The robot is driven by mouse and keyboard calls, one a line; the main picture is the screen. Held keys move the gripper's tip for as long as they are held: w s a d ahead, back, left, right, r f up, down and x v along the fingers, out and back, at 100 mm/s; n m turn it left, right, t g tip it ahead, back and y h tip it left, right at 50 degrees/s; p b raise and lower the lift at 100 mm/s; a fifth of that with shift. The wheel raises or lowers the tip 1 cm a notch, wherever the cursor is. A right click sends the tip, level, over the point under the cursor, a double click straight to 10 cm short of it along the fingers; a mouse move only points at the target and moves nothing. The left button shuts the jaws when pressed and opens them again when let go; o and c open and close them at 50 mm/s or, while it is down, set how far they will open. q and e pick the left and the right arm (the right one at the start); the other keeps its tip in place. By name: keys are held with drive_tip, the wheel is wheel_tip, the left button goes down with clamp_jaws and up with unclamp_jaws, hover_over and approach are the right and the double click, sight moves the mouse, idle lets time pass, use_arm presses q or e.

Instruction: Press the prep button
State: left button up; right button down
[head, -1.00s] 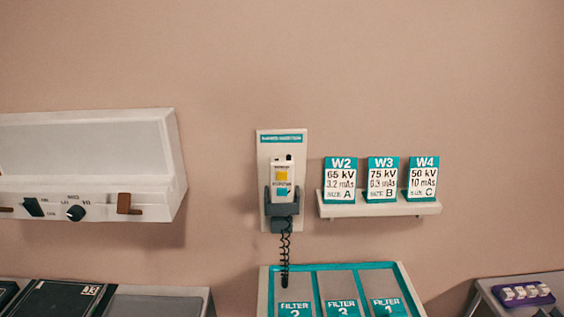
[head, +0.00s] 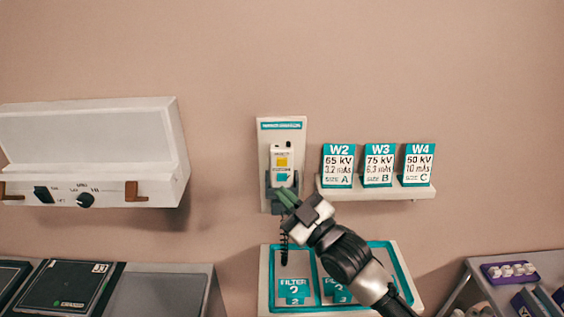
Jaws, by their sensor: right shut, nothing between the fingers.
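A white handset (head: 282,160) with a yellow button (head: 282,162) and a teal button (head: 283,178) hangs in a dark holder on a pale wall plate (head: 296,135). The small label text is too blurred to tell which button is prep. My right gripper (head: 285,196) is shut and empty, with green fingertips. It is in front of the lower part of the handset, just below the teal button. I cannot tell whether the tips touch it. My gripper hides part of the holder and the coiled cord. My left gripper is not in view.
A shelf (head: 400,194) with cards W2 (head: 338,165), W3 (head: 379,165) and W4 (head: 417,165) is to the right. A light box (head: 90,150) with knobs hangs at left. A filter tray (head: 266,270) lies below, partly behind my arm. Black cassettes (head: 68,285) are at lower left.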

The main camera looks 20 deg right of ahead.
sight(282, 162)
drive_tip(key=shift+w+f, duration=0.1)
drive_tip(key=w+d+b, duration=0.2)
drive_tip(key=w+b, duration=0.2)
drive_tip(key=w, duration=0.4)
drive_tip(key=shift+w+d, duration=0.15)
drive_tip(key=shift+d, duration=0.1)
idle(2.0)
drive_tip(key=shift+w+d, duration=0.1)
drive_tip(key=shift+w, duration=0.25)
